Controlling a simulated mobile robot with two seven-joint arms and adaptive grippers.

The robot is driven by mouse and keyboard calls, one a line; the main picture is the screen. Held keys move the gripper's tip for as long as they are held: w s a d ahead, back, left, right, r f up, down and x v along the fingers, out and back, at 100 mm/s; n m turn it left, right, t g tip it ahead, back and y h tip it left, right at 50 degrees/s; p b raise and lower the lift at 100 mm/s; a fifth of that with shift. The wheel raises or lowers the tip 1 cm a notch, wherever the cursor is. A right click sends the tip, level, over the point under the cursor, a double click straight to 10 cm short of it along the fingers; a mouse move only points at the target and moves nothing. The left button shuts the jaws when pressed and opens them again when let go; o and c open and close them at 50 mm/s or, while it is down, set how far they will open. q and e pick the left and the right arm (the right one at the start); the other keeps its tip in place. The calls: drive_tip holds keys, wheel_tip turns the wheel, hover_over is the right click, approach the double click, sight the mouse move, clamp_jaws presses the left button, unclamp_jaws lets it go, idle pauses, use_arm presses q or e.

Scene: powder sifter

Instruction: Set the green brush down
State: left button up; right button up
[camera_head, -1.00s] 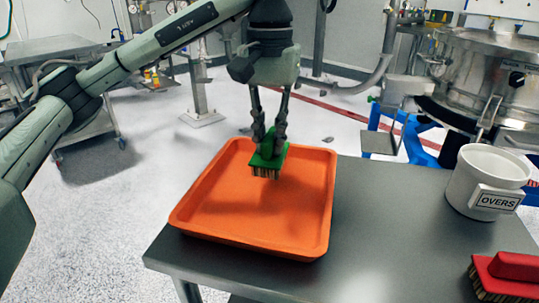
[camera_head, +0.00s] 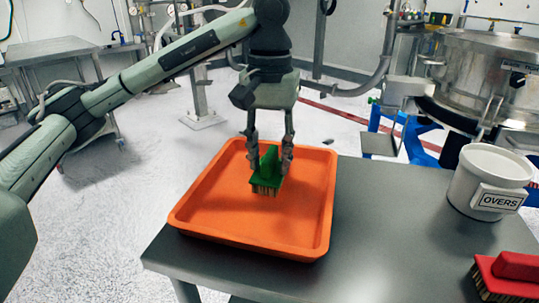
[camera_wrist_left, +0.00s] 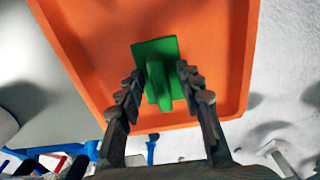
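The green brush (camera_head: 268,174) stands upright in the orange tray (camera_head: 228,213), bristles down, and looks to be resting on the tray floor. My left gripper (camera_head: 270,163) is over it with its fingers spread on either side of the brush's raised handle. In the left wrist view, the handle of the brush (camera_wrist_left: 158,82) lies between the fingers of my left gripper (camera_wrist_left: 160,80), with gaps showing beside it. The left gripper is open. My right gripper is in neither view.
The tray sits on the left end of a grey table (camera_head: 375,230). A white bucket labelled OVERS (camera_head: 484,178) and a red brush (camera_head: 510,275) stand at the table's right. A metal sifter (camera_head: 485,75) is behind. The table's middle is clear.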

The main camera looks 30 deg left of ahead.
sight(270, 154)
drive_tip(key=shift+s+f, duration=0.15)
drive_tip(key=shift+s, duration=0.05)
use_arm(q)
drive_tip(key=shift+r, duration=0.1)
drive_tip(key=shift+r+p, duration=0.2)
drive_tip(key=shift+p, duration=0.1)
wheel_tip(270, 154, up, 12)
drive_tip(key=p, duration=0.1)
drive_tip(key=shift+f, duration=0.15)
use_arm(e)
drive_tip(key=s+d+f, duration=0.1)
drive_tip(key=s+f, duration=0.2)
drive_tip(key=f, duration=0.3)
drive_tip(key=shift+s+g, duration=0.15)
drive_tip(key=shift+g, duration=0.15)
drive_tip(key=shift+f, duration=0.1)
